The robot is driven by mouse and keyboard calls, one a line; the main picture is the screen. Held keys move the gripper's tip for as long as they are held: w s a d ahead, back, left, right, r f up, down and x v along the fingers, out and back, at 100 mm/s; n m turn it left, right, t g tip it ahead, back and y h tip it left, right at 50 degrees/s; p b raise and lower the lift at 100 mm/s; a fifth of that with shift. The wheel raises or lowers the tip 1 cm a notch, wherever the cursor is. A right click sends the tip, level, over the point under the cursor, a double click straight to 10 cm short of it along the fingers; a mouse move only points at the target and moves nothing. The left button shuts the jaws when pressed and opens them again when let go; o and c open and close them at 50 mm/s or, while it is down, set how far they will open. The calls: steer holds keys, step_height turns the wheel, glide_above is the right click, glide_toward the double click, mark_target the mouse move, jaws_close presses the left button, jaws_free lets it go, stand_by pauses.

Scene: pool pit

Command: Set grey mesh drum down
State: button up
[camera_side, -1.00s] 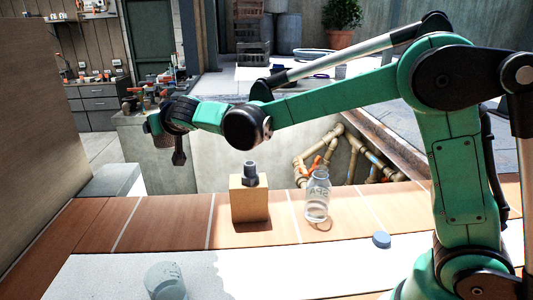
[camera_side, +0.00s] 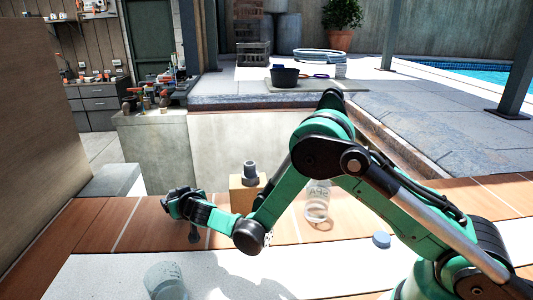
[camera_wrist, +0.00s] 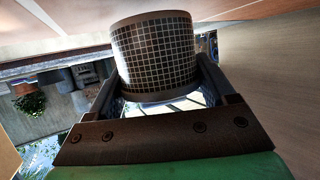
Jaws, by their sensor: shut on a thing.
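The grey mesh drum (camera_wrist: 155,50) fills the upper middle of the wrist view, dark with a pale grid and a plain rim. My gripper (camera_wrist: 158,78) is shut on it, with one finger on each side. In the side view my gripper (camera_side: 172,204) is low over the left part of the wooden plank top (camera_side: 120,225). The drum cannot be made out in the side view, where the gripper hides it. I cannot tell whether the drum touches the planks.
A wooden block (camera_side: 236,195) with a grey fitting (camera_side: 250,170) on it stands right of my gripper. A clear jar (camera_side: 318,203) and a blue cap (camera_side: 381,240) are further right. A glass (camera_side: 165,281) stands in front. A tall wooden panel (camera_side: 50,130) bounds the left.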

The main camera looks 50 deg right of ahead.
steer(key=shift+f, duration=0.65)
